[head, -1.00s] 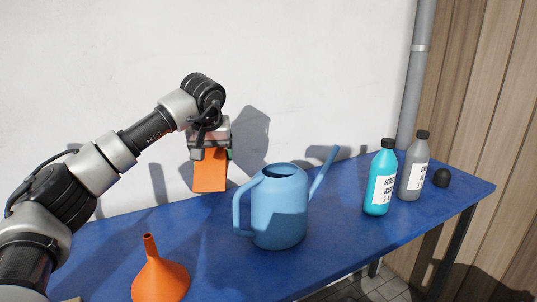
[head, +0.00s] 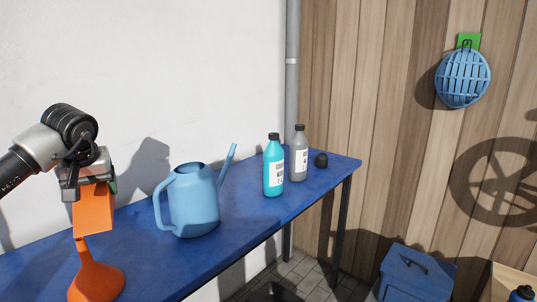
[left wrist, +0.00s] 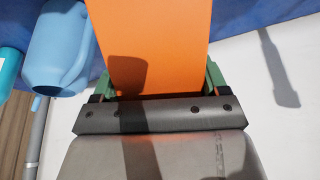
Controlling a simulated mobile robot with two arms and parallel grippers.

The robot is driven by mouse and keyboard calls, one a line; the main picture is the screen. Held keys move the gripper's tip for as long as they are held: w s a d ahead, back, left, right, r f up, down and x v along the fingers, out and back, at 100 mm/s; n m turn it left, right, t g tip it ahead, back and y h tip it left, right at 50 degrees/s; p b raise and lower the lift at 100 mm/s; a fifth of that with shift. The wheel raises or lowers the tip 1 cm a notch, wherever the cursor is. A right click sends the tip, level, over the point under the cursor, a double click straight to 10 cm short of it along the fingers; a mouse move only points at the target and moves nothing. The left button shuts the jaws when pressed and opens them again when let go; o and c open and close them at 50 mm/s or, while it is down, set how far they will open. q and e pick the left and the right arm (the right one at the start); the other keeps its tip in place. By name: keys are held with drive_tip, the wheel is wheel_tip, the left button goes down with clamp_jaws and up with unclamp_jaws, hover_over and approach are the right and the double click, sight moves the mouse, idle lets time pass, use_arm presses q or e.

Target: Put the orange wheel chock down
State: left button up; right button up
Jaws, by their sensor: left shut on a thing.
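The orange wheel chock (head: 93,212) is a plain orange block hanging below my left gripper (head: 88,187) in the head view. In the left wrist view the chock (left wrist: 150,45) sits between the green-edged fingers of my left gripper (left wrist: 158,85), which is shut on it. In the head view the chock's lower end overlaps the top of the orange funnel (head: 96,280); I cannot tell whether they touch. The blue workbench (head: 250,232) lies below. My right gripper is not in view.
A blue watering can (head: 195,205) stands right of the chock. A blue toolbox (head: 415,275) is beyond. Bare bench shows in front of the bottles.

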sight(110, 200)
use_arm(q)
drive_tip(key=shift+m, duration=0.4)
drive_tip(key=d+f+p, duration=0.1)
drive_tip(key=d+f, duration=0.1)
drive_tip(key=d, duration=0.1)
drive_tip(key=shift+d+f+p, duration=0.25)
drive_tip(key=shift+f+p, duration=0.1)
drive_tip(key=s+d+f+m+h+p, duration=0.1)
drive_tip(key=s+d+f+m+p, duration=0.1)
drive_tip(key=s+d, duration=0.5)
drive_tip(key=s+d+f+m+h+p, duration=0.1)
drive_tip(key=s+d+f+m+p, duration=0.1)
drive_tip(key=s+d+f+p, duration=0.3)
drive_tip(key=s+d, duration=0.3)
drive_tip(key=s, duration=0.4)
drive_tip(key=shift+s+m+t+p, duration=0.15)
drive_tip(key=shift+m+t+p, duration=0.15)
drive_tip(key=shift+p, duration=0.05)
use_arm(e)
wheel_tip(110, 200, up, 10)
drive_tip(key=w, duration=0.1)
